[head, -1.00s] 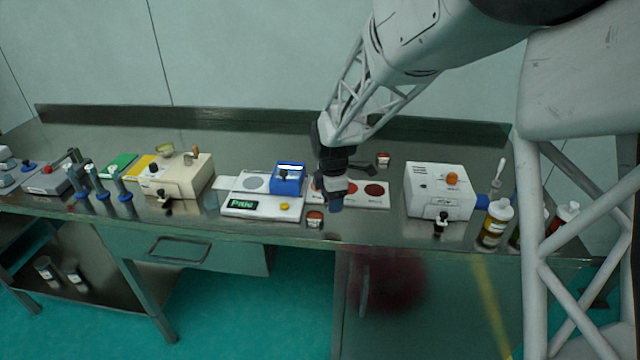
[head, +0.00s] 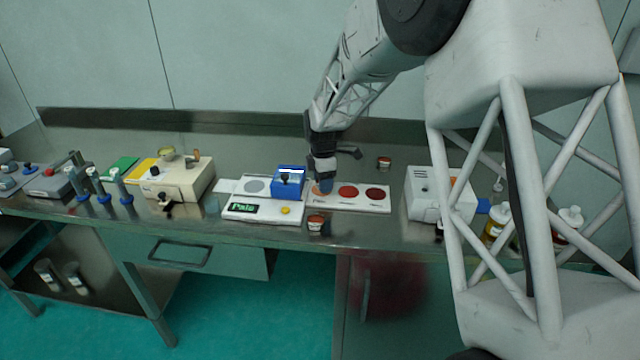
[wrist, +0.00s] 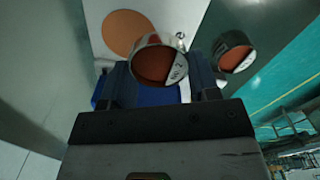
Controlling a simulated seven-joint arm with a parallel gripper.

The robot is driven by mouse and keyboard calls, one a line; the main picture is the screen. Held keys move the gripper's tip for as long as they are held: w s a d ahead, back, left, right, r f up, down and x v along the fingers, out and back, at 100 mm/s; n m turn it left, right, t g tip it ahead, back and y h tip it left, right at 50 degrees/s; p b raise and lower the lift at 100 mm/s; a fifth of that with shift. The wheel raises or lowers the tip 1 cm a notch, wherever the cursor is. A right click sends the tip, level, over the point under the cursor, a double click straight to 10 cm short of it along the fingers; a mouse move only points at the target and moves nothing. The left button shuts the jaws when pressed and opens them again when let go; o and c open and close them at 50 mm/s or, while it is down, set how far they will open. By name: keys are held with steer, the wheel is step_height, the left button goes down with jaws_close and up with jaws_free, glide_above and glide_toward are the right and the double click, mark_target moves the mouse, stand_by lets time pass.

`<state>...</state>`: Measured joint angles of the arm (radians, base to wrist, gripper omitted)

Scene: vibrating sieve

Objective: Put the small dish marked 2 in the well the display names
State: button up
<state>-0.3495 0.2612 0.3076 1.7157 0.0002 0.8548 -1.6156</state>
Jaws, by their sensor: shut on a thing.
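The small dish marked 2 (wrist: 160,64), with orange-brown contents and a white label, sits between the blue fingers of my gripper (wrist: 162,85) in the wrist view. My gripper is shut on it. In the head view my gripper (head: 323,184) is over the left end of the white three-well plate (head: 345,207). The pale orange well (head: 317,191) is partly hidden by the fingers; it shows beside the dish in the wrist view (wrist: 124,32). The red well (head: 348,192) and dark red well (head: 376,194) lie to its right. The display (head: 243,208) reads "Pale".
A second small dish (head: 316,223) stands in front of the plate, and another (head: 384,163) behind it. A blue block (head: 289,180) on the white display device is close to my gripper's left. A white box (head: 424,194) stands right of the plate.

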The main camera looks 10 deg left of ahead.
steer(key=shift+w+a+f, duration=0.1)
steer(key=shift+w+a, duration=0.15)
steer(key=shift+w, duration=0.4)
steer(key=shift+w+a, duration=0.2)
steer(key=shift+w, duration=0.45)
steer(key=shift+w, duration=0.1)
steer(key=shift+w+a+f, duration=0.15)
steer(key=shift+w+f, duration=0.1)
steer(key=shift+w, duration=0.1)
steer(key=shift+f, duration=1.55)
steer(key=shift+f, duration=0.1)
steer(key=o, duration=0.7)
step_height(320, 180, up, 12)
